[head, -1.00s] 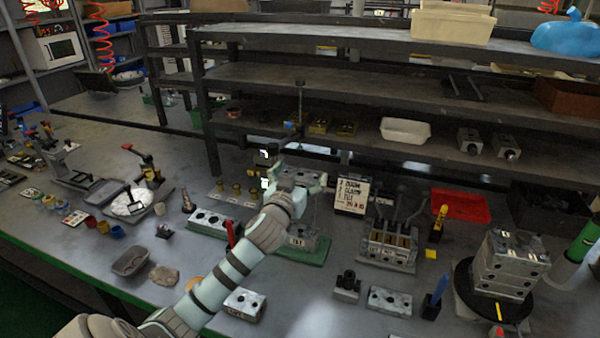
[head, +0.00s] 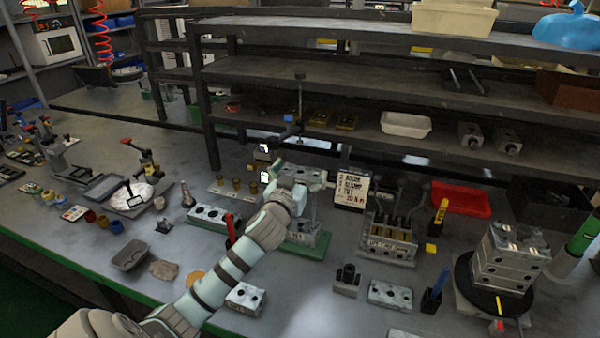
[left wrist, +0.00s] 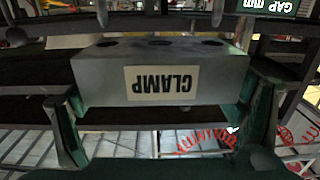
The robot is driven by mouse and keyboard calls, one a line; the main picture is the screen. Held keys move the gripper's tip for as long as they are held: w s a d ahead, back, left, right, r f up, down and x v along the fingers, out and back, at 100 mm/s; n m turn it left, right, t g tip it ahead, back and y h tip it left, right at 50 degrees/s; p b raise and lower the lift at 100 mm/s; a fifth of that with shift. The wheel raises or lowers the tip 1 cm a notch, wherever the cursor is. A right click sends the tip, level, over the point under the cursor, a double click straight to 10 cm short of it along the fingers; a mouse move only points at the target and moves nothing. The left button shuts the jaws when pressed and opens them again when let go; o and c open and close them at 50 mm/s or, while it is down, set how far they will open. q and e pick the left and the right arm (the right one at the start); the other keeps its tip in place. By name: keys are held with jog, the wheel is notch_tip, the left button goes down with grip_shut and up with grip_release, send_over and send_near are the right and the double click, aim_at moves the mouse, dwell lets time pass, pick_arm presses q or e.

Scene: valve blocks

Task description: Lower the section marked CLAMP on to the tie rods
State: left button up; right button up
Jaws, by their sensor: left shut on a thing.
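My left gripper (head: 297,183) is shut on the section marked CLAMP (head: 300,172), a grey metal block. In the left wrist view the CLAMP section (left wrist: 160,72) fills the middle, its label upside down in the picture and dark holes along its upper face. The fingers hold it at both ends. In the head view it is above a grey block (head: 308,236) on a green base (head: 308,249), apparently still clear of it. Thin rods (left wrist: 218,12) show beyond the held section in the left wrist view. Whether they line up with its holes cannot be told. My right gripper is not in view.
A lettered card (head: 351,190) stands close to the right of the gripper. A valve block with levers (head: 388,245) is farther right, and a block stack (head: 508,265) stands on a black disc. Dark shelves (head: 330,85) rise behind. A grey block (head: 212,217) lies left.

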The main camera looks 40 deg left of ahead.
aim_at(300, 225)
pick_arm(q)
jog(key=shift+r, duration=0.1)
dwell(0.7)
jog(key=shift+f+b, duration=6)
jog(key=shift+f, duration=1.35)
jog(key=o, duration=1.4)
jog(key=shift+s, duration=0.1)
